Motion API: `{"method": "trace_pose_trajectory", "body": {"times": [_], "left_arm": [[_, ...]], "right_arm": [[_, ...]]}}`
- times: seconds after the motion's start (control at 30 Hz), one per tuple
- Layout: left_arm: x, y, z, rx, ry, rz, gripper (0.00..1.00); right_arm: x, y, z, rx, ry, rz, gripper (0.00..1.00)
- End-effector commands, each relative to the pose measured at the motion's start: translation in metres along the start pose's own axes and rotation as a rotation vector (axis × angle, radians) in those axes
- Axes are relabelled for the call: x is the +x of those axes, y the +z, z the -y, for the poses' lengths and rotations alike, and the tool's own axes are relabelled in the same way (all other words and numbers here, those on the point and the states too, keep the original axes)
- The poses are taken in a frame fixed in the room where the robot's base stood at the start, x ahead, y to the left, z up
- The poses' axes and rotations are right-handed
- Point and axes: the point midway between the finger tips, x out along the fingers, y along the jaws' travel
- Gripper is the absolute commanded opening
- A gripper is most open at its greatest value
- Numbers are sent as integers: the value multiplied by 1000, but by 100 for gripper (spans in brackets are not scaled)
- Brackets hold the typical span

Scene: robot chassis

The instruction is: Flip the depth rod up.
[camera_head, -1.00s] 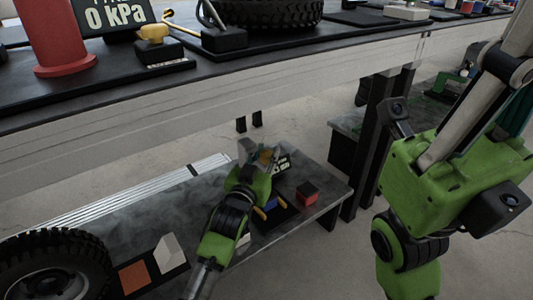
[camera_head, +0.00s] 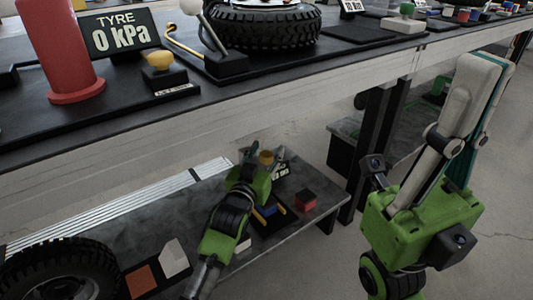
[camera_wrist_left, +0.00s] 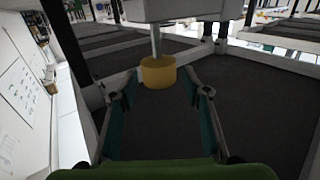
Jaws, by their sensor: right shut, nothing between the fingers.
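The depth rod shows in the left wrist view as a short grey rod (camera_wrist_left: 156,40) with a yellow knob (camera_wrist_left: 158,72) at its lower end, below a pale block. My right gripper (camera_head: 485,68) is shut and empty, fingers pointing up, away from the bench at the right.
The upper table edge (camera_head: 150,135) overhangs behind my left arm. A black leg (camera_head: 372,135) stands between the arms.

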Motion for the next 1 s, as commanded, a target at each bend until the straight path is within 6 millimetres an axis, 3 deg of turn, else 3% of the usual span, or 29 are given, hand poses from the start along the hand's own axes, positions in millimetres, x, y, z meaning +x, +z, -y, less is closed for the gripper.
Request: {"method": "trace_pose_trajectory", "body": {"times": [0.27, 0.43, 1.0], "left_arm": [[-1, 3, 0, 0, 0, 6, 43], [-12, 5, 0, 0, -1, 8, 43], [-109, 3, 0, 0, 0, 6, 43]], "right_arm": [[0, 0, 0, 0, 0, 0, 0], [0, 0, 0, 0, 1, 0, 0], [0, 0, 0, 0, 0, 0, 0]]}}
